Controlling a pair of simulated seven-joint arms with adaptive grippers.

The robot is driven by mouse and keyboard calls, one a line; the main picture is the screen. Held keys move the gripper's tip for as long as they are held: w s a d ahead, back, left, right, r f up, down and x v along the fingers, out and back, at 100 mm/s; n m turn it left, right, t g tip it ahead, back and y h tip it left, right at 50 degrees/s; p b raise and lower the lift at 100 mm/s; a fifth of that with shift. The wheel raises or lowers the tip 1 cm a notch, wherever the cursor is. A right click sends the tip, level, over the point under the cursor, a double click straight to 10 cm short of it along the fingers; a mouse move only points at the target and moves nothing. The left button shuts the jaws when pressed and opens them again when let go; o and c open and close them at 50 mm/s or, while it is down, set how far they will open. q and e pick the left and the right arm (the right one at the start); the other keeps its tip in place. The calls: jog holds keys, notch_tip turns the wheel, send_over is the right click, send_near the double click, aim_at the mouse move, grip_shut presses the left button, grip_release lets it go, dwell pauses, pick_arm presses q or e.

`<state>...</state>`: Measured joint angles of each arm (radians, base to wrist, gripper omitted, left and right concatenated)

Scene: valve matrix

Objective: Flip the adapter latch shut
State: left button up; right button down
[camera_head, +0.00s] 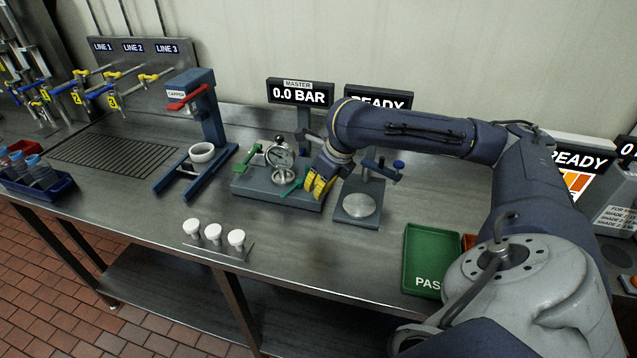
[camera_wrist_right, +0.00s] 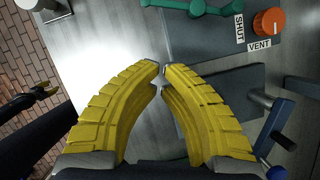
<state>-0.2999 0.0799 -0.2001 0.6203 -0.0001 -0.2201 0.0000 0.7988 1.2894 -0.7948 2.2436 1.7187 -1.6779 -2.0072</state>
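A grey block (camera_head: 270,188) holds a round gauge (camera_head: 280,155) on its top. A green handle (camera_head: 250,155) stands at its left, and a green lever (camera_head: 291,188) lies low at its front right; I cannot tell for certain which is the latch. Green lever parts (camera_wrist_right: 199,9) also show at the top of the right wrist view. My right gripper (camera_head: 318,186), with yellow fingers, is just right of the low lever, apart from it in the wrist view. Its tips (camera_wrist_right: 161,73) nearly meet, with nothing between them. A yellow-tipped dark shape (camera_wrist_right: 42,92) may be my left gripper.
An orange knob (camera_wrist_right: 269,21) sits by SHUT and VENT labels. A stand with a round plate (camera_head: 358,205) is right of the block. A blue press (camera_head: 205,125) stands left, with several white caps (camera_head: 213,234) in front. A green PASS tray (camera_head: 430,255) lies right.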

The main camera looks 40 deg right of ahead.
jog(key=x, duration=0.6)
jog(key=shift+f, duration=0.15)
jog(key=shift+w+a, duration=0.15)
jog(key=shift+w, duration=0.35)
jog(key=shift+w+a, duration=0.15)
jog(key=shift+w, duration=0.4)
jog(key=shift+w+a, duration=0.15)
jog(key=shift+w, duration=0.75)
jog(key=shift+w+a, duration=0.1)
jog(key=shift+a, duration=0.05)
